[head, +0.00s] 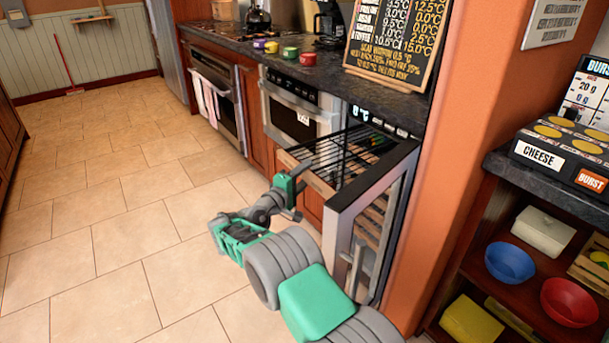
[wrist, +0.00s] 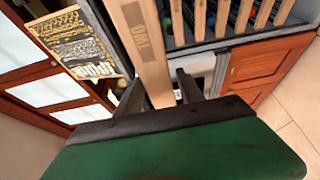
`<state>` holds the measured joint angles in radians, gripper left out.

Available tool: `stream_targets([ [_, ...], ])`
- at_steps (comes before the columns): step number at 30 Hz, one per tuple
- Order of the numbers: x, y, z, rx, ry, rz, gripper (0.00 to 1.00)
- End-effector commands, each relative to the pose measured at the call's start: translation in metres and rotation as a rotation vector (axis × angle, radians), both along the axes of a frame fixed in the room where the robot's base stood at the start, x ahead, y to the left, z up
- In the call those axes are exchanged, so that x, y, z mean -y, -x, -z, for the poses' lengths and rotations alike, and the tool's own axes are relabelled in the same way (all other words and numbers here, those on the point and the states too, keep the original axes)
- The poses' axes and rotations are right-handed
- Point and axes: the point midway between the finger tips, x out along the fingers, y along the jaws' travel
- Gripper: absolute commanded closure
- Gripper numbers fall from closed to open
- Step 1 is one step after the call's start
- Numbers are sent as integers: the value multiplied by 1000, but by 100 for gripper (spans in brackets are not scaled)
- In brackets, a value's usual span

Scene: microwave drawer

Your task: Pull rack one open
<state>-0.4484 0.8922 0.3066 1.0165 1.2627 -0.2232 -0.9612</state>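The wine cooler (head: 408,170) stands under the counter with its framed glass door (head: 345,215) swung open. Its top wire rack (head: 340,152) sticks out of the cabinet, with a wooden front board (head: 318,186). My gripper (head: 301,172) is at this board, and one finger shows above it. In the wrist view the board (wrist: 140,35) runs between the two fingers of my gripper (wrist: 160,92). A narrow gap shows beside the right finger, so the fingers look open around the board. Small upside-down lettering on the board seems to read "TWO".
Lower racks with wooden fronts (head: 372,222) sit inside the cooler. The open door stands close to the right of my arm. The tiled floor (head: 110,240) at left is clear. A menu board (head: 395,40) and several small cans stand on the counter.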

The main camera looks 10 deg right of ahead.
Motion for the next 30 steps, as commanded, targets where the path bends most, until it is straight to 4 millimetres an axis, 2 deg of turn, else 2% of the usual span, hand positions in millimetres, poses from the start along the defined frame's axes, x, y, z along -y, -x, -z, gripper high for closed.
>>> stream_targets([
  [3,-1,0,0,0,0,-1,47],
  [11,-5,3,-1,-1,1,-3,47],
  [22,-50,51,-1,-1,1,-4,47],
  [30,-54,58,0,1,1,0,47],
])
